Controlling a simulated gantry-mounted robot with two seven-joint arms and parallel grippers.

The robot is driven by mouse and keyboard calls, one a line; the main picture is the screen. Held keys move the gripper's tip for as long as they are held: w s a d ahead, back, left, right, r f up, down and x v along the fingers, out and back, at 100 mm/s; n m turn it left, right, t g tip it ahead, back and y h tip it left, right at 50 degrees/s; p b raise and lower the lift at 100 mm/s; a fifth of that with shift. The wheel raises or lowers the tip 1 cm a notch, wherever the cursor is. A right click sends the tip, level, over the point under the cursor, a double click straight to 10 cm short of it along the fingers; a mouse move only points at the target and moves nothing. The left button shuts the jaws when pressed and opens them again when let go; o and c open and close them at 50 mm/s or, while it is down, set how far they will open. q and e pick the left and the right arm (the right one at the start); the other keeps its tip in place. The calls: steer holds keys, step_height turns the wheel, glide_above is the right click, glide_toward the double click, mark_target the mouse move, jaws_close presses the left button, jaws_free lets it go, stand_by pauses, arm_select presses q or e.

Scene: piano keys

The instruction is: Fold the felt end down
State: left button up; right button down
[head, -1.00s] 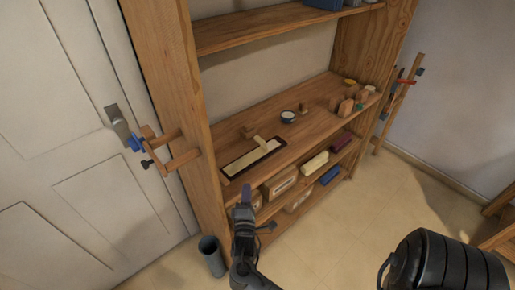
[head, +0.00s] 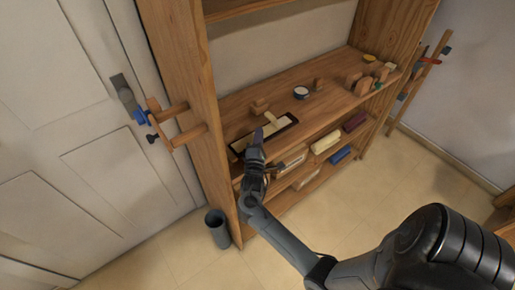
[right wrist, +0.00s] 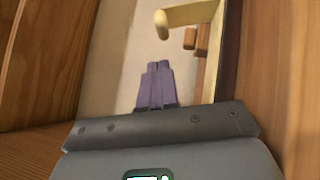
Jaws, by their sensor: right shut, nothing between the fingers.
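My right gripper (head: 258,136) is shut and empty, its purple fingers pointing at the shelf. It is over the front part of a dark-edged mat or tray (head: 293,120) and hides part of it. A cream strip (head: 271,118) lies there, just beyond the fingertips, with a wooden block (head: 260,105) behind it. In the right wrist view, the closed fingers (right wrist: 160,68) point towards a cream strip with a rounded end (right wrist: 186,16); a gap shows between them. I cannot tell for sure which part is the felt. My left gripper is not in view.
The wooden shelf's left upright (head: 178,90) stands close to my right gripper. A white round pot (head: 301,92) and several small blocks stand farther right on the shelf. A grey bin (head: 217,228) stands on the floor.

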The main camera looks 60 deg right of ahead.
mark_target(269, 118)
steer(key=shift+s+d+r, duration=0.2)
steer(key=shift+d, duration=0.45)
steer(key=shift+s+d+r, duration=0.15)
steer(key=shift+d+r, duration=0.05)
steer(key=shift+d, duration=0.5)
steer(key=shift+s+d+r, duration=0.2)
steer(key=shift+d, duration=0.45)
